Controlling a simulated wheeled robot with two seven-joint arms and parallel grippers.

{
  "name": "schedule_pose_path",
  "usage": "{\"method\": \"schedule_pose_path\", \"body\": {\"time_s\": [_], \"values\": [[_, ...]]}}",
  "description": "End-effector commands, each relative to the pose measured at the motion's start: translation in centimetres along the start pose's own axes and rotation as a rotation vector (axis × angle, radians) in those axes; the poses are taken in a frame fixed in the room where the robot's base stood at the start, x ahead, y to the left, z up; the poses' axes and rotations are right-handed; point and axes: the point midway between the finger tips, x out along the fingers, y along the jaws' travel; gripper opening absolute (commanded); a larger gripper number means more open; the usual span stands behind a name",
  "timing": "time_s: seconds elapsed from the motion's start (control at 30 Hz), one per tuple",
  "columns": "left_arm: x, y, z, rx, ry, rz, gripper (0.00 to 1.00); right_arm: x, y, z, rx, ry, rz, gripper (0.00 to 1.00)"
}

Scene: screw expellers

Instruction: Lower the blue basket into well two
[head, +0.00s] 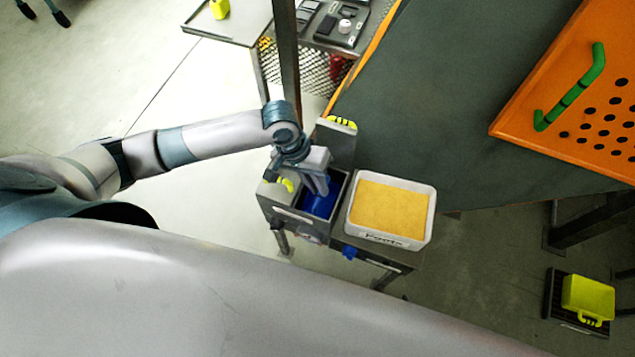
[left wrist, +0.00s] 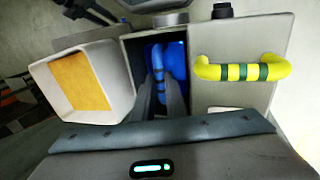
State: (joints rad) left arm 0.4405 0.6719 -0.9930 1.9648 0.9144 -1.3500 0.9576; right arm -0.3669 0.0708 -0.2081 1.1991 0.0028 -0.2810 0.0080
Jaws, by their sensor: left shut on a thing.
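The blue basket (head: 318,206) is inside an open well of the grey metal box (head: 292,214). In the left wrist view the basket (left wrist: 176,58) shows within the dark well walls, with its blue handle between my fingers. My left gripper (head: 322,188) points down into the well and is shut on the basket's handle; it also shows in the left wrist view (left wrist: 164,88). The basket's underside is hidden, so I cannot tell whether it touches the well floor. I cannot read a well number. My right gripper is not in view.
A white bin (head: 389,237) with yellow-brown contents stands right beside the well. Grey lids with yellow handles (head: 285,185) (head: 342,123) flank the opening. An orange perforated panel with a green handle (head: 570,88) is at right.

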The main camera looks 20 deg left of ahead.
Motion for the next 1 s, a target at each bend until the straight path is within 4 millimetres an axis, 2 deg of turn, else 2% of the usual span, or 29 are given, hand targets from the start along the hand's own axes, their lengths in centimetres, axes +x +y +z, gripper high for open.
{"method": "schedule_pose_path", "body": {"time_s": [0.47, 1.0], "values": [[0.1, 0.0, 0.0, 0.0, 0.0, 0.001, 0.0, 0.0, 0.0, 0.0, 0.0, 0.0, 0.0, 0.31], [1.0, -0.3, 0.0, 0.0, 0.0, 0.001, 0.0, -0.2, 0.0, -0.1, 0.0, 0.0, 0.0, 0.31]]}}
